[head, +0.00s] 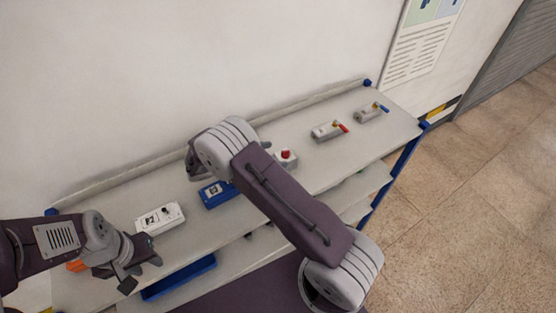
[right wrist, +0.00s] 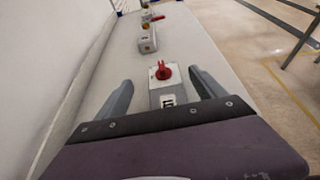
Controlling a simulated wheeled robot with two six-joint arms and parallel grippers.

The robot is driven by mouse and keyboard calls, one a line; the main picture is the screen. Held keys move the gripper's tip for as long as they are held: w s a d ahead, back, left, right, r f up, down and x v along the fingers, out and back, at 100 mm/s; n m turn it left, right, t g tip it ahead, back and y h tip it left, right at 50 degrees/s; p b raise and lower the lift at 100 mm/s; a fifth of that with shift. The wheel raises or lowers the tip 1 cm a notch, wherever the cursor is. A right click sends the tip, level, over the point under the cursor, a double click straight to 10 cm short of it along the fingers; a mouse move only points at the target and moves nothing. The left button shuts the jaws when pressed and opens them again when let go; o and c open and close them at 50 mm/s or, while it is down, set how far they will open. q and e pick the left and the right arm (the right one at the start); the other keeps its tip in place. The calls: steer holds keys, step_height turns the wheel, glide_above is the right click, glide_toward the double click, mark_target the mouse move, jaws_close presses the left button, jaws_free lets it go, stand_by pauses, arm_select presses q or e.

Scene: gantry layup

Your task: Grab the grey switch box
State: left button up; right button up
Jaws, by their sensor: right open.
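A grey switch box (right wrist: 166,91) with a red rotary knob and a label on its top lies on the shelf top. In the right wrist view it is between the two fingers of my right gripper (right wrist: 160,92), which is open, with a gap on each side. In the head view the box (head: 288,163) shows just right of my right arm, which hides part of it and most of the right gripper. My left gripper (head: 141,273) is at the lower left, near a white box, with its fingers apart and nothing seen between them.
A blue bin (head: 180,279) sits below. A wall runs behind.

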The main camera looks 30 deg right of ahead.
mark_target(282, 154)
steer(key=d+p, duration=0.2)
steer(key=p, duration=0.1)
steer(key=shift+s+d+r, duration=0.1)
steer(key=shift+s+d, duration=0.05)
steer(key=shift+s, duration=0.2)
steer(key=shift+f+p+x, duration=0.3)
steer(key=shift+p+x, duration=0.15)
steer(key=shift+x, duration=0.75)
steer(key=shift+w+f, duration=0.25)
steer(key=shift+f, duration=0.05)
steer(key=c, duration=0.7)
steer(key=shift+s+r, duration=0.1)
steer(key=shift+r, duration=0.05)
steer(key=c, duration=1)
steer(key=shift+c, duration=0.2)
